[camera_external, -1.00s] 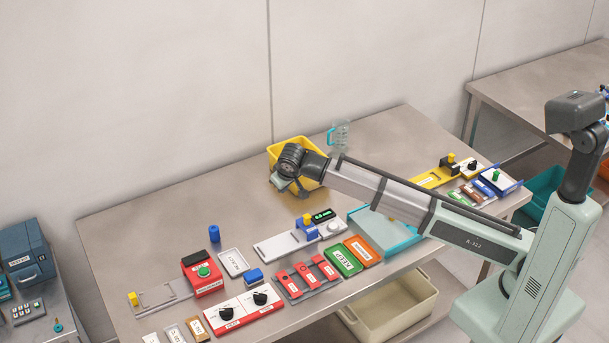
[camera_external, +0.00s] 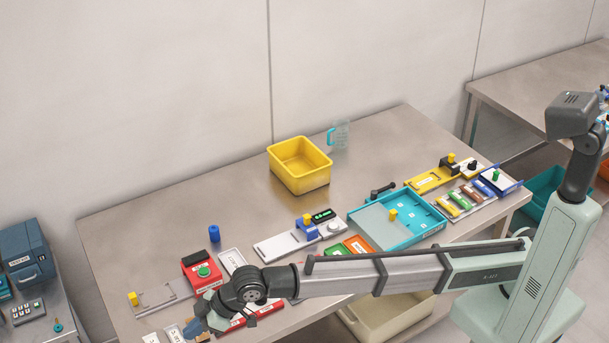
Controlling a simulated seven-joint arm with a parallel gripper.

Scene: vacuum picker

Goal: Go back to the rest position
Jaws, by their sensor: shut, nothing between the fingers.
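My gripper (camera_external: 207,322) is at the front left of the table, low in the picture, with my arm stretched from the right across the front edge. It is small and partly dark here, shut, with nothing seen held in it. It is in front of the red and white panel (camera_external: 236,322), and my wrist hides much of that panel and the things around it. No marker of a rest position shows.
A yellow bin (camera_external: 299,177) and a clear jug (camera_external: 341,134) stand at the back. The back left of the table is clear.

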